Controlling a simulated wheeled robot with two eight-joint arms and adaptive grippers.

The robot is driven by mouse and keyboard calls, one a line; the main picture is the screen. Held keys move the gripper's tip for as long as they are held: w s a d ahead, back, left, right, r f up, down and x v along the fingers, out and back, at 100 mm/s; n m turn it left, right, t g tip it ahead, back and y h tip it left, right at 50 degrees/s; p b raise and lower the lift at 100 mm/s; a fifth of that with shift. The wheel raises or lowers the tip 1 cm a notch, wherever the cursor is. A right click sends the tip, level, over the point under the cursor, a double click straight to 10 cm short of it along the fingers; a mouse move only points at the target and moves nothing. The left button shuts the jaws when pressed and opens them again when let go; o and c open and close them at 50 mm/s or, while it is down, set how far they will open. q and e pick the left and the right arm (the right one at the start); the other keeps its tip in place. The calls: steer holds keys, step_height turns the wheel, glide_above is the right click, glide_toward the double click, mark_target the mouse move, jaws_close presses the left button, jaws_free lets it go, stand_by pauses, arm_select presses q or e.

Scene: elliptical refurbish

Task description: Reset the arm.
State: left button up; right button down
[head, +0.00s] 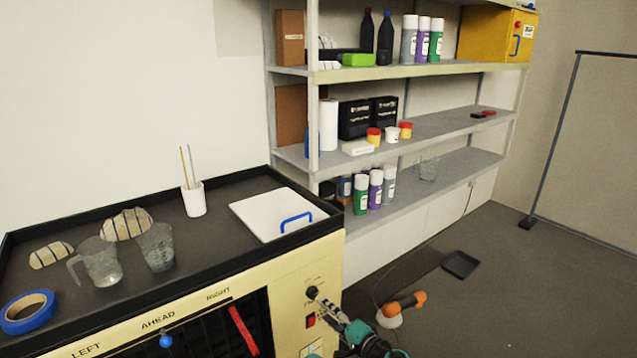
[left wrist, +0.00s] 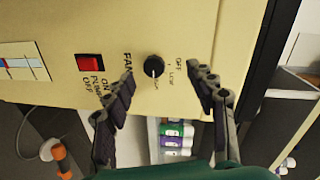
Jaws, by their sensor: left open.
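My left gripper (head: 328,308) reaches up from the bottom of the head view to the cream front panel (head: 292,288) of the workbench. In the left wrist view the left gripper (left wrist: 161,78) is open, with one fingertip on each side of a black fan knob (left wrist: 154,66). The fingers stand apart from the knob, with nothing between them but the knob in line. A red pump switch (left wrist: 90,63) sits beside it on the panel. My right gripper is not in view.
The bench top holds a white lid with a blue handle (head: 278,212), a white cup (head: 194,200), measuring jugs (head: 98,262) and blue tape (head: 28,312). Shelves (head: 430,125) with bottles and cans stand behind. An orange tool (head: 404,304) lies on the floor, which is mostly clear at right.

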arm_select(q)
steer(key=s+a+r+n+g+h, duration=0.25)
steer(key=s+a+r, duration=0.2)
steer(key=a, duration=0.45)
steer(key=s+a+r+n+g+h, duration=0.1)
steer(key=s+a+r+g, duration=0.3)
steer(key=a, duration=0.5)
steer(key=s+a+n+h, duration=0.1)
steer(key=s+n+h, duration=0.1)
steer(key=s, duration=0.9)
steer(key=s+a+n+h, duration=0.2)
steer(key=s+h, duration=0.2)
steer(key=s, duration=0.7)
steer(key=shift+s+a+f+n+t, duration=0.2)
steer(key=shift+a+f+n+t, duration=0.05)
steer(key=shift+f+n+t, duration=0.1)
